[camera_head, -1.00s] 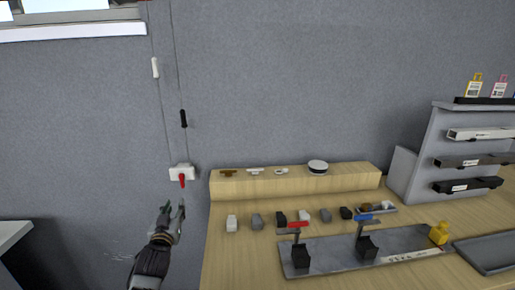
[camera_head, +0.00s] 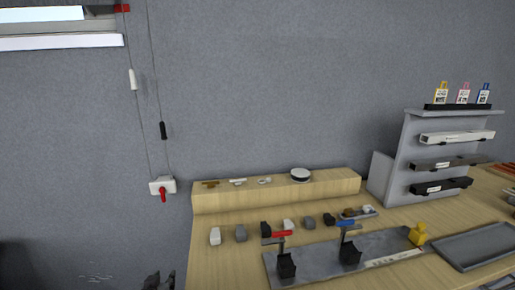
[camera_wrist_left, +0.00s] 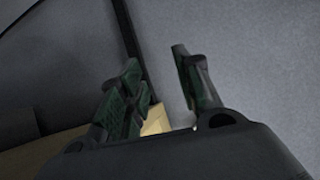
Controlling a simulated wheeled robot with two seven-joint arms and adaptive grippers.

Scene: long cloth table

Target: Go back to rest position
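My left gripper (camera_head: 159,281) shows only as dark fingertips at the bottom edge of the head view, left of the wooden table (camera_head: 215,262). In the left wrist view its two fingers (camera_wrist_left: 157,70) stand apart with nothing between them, so it is open and empty. Most of the left arm is out of the head view. My right gripper is not in view. A white wall box with a red lever (camera_head: 163,196) is on the grey wall, above and apart from the left gripper.
Two cords with a white handle (camera_head: 132,79) and a black handle (camera_head: 163,130) hang on the wall. The table carries a wooden step (camera_head: 275,197), several small blocks, a grey plate with two clamps (camera_head: 318,262), a grey tray (camera_head: 475,244) and a grey rack (camera_head: 400,150).

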